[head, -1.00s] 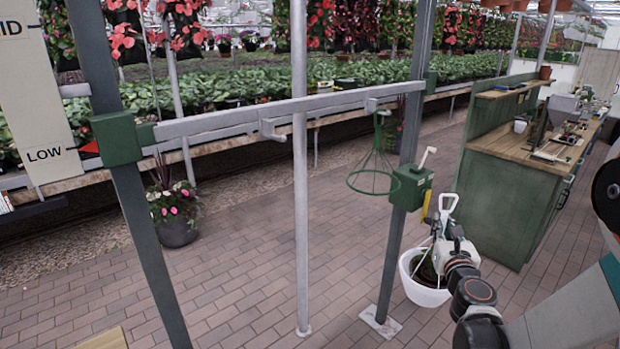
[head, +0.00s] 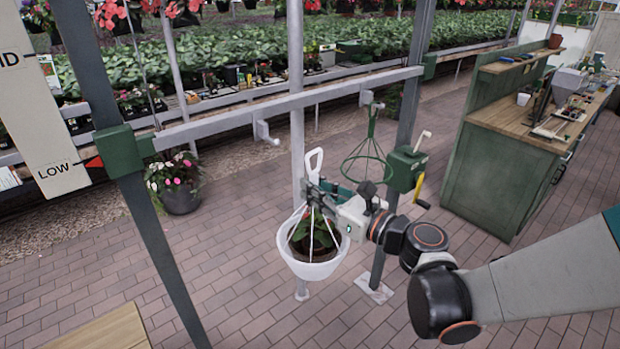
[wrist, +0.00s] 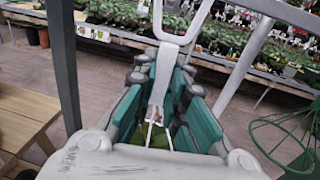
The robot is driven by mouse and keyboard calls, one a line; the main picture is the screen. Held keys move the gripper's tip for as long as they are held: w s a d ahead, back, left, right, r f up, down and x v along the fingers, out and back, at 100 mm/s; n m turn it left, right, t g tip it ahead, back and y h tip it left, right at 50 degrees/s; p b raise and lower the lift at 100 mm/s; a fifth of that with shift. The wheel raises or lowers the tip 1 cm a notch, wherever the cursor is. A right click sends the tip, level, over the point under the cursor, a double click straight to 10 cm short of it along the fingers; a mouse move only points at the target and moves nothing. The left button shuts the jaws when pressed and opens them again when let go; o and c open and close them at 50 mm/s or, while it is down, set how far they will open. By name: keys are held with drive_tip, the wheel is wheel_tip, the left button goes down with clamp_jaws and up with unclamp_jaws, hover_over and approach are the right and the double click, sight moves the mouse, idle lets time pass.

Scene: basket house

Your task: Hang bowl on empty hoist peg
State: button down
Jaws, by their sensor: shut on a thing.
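The white hanging bowl (head: 314,268) holds soil and a green plant and hangs from white straps below my gripper (head: 322,190). My gripper is shut on the bowl's white hanger, whose loop stands up above the fingers. In the wrist view the hanger (wrist: 168,52) passes between the teal-padded fingers (wrist: 165,100). The empty hoist peg (head: 266,134) is a small hook on the front of the grey crossbar (head: 225,121), above and left of the bowl's loop. The other peg (head: 367,98) carries a green wire hanger (head: 367,160).
A green winch box (head: 405,170) with a crank is on the right post (head: 408,110), close to my arm. The left post (head: 120,150) carries a LOW scale board. A green workbench (head: 500,175) stands at right.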

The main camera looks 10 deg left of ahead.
drive_tip(key=x, duration=0.8)
drive_tip(key=shift+a+r+g+p, duration=0.2)
drive_tip(key=shift+a+g+p, duration=0.1)
drive_tip(key=shift+a+p, duration=0.1)
idle(0.6)
drive_tip(key=shift+w+a, duration=0.15)
drive_tip(key=shift+a, duration=0.05)
idle(0.7)
drive_tip(key=shift+w+b+x, duration=0.2)
drive_tip(key=shift+b+x, duration=0.3)
drive_tip(key=shift+x, duration=0.95)
drive_tip(key=shift+r, duration=0.1)
drive_tip(key=shift+w+a, duration=0.45)
drive_tip(key=shift+w, duration=0.05)
